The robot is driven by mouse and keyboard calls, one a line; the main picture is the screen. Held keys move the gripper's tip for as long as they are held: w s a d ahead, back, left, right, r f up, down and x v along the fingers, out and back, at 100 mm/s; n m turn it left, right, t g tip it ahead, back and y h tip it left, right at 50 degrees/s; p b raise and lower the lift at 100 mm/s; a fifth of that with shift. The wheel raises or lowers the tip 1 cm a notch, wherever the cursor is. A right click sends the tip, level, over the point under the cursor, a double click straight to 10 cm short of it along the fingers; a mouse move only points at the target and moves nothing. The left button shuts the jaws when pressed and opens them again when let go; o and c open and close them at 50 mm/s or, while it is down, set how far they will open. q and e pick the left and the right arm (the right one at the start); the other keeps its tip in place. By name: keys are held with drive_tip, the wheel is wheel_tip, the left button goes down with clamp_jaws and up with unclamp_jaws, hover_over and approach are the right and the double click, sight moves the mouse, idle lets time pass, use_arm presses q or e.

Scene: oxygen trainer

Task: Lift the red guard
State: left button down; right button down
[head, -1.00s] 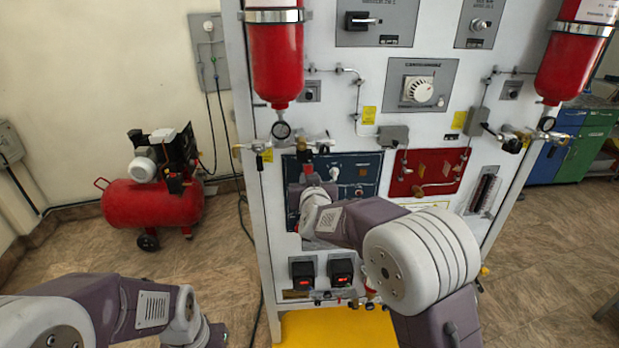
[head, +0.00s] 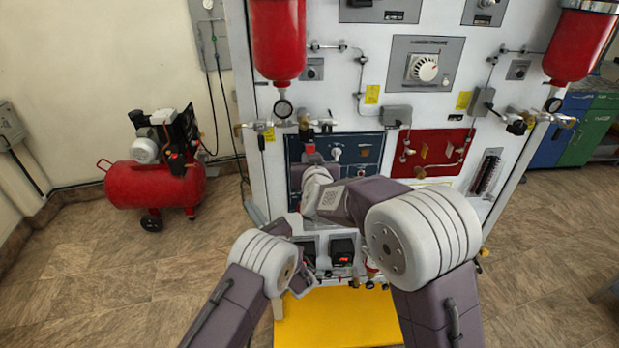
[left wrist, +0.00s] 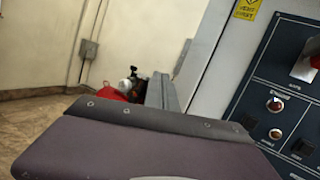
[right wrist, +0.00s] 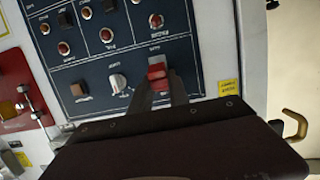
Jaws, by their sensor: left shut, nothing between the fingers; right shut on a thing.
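The red guard (right wrist: 157,72) sits on the dark blue panel (right wrist: 110,72), beside a silver knob (right wrist: 118,83). My right gripper (right wrist: 158,85) has its fingers on either side of the guard and is shut on it. In the head view a small red part (head: 309,149) shows just above that gripper; my arm hides much of the blue panel. I cannot tell how far the guard is tilted. My left gripper (left wrist: 161,82) is shut and empty, left of the blue panel and apart from it.
A red panel (head: 440,150) and a dial (head: 424,68) are on the white cabinet. Red cylinders (head: 277,45) hang at its sides. Black switches (head: 342,250) sit low, near my left arm. A red compressor (head: 155,185) stands on the floor at left, with open floor around it.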

use_arm(q)
drive_tip(key=s+d+m+t+h, duration=0.3)
drive_tip(key=d+m+t+h, duration=0.65)
drive_tip(key=d, duration=0.75)
drive_tip(key=w+r+n+g+h, duration=0.1)
drive_tip(key=w+r+g+h, duration=0.1)
drive_tip(key=w+r, duration=0.3)
drive_tip(key=shift+w+a+r, duration=0.25)
drive_tip(key=shift+a+r, duration=0.05)
drive_tip(key=shift+r, duration=1.25)
